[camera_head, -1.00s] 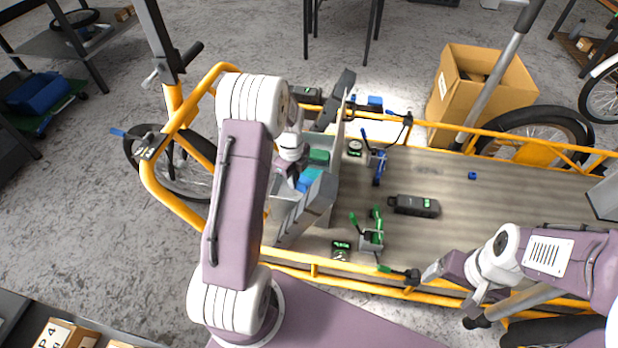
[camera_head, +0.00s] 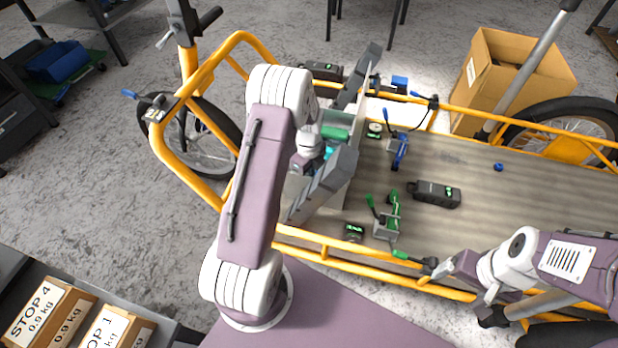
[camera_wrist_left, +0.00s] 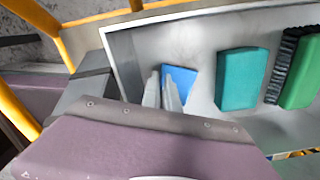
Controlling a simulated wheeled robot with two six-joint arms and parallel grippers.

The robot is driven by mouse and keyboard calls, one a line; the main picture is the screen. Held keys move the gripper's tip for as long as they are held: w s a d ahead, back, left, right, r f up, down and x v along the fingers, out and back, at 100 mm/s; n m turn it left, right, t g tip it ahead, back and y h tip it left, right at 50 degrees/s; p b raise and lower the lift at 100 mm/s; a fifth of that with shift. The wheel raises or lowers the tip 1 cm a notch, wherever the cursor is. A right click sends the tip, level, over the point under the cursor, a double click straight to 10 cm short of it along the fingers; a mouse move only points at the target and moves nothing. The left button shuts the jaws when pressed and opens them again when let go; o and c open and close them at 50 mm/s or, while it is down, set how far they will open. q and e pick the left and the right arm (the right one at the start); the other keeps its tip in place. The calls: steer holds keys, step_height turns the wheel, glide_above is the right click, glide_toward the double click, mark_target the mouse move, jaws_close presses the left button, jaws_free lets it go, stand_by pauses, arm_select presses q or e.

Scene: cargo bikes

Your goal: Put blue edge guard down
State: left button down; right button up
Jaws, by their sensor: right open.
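The blue edge guard (camera_wrist_left: 180,80) appears as a small blue piece in a light grey bin (camera_wrist_left: 208,22) in the left wrist view. My left gripper (camera_wrist_left: 162,92) reaches into the bin with its two narrow fingers close together, directly beside the blue piece and overlapping its left edge. I cannot tell whether they grip it. In the head view my left arm and a grey panel (camera_head: 322,186) hide the blue piece. My right gripper (camera_head: 438,270) is open at the cargo bed's front rail.
The wooden cargo bed (camera_head: 470,170) has yellow rails (camera_head: 345,258). On it are a black device (camera_head: 435,194), a blue clamp (camera_head: 399,150) and a green-handled clamp (camera_head: 387,218). A cardboard box (camera_head: 510,80) stands behind. The bed's right part is mostly clear.

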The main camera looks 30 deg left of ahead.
arm_select(q)
steer(key=shift+f, duration=0.15)
steer(key=c, duration=1.9)
jaws_free()
step_height(320, 180, up, 12)
steer(key=p, duration=0.7)
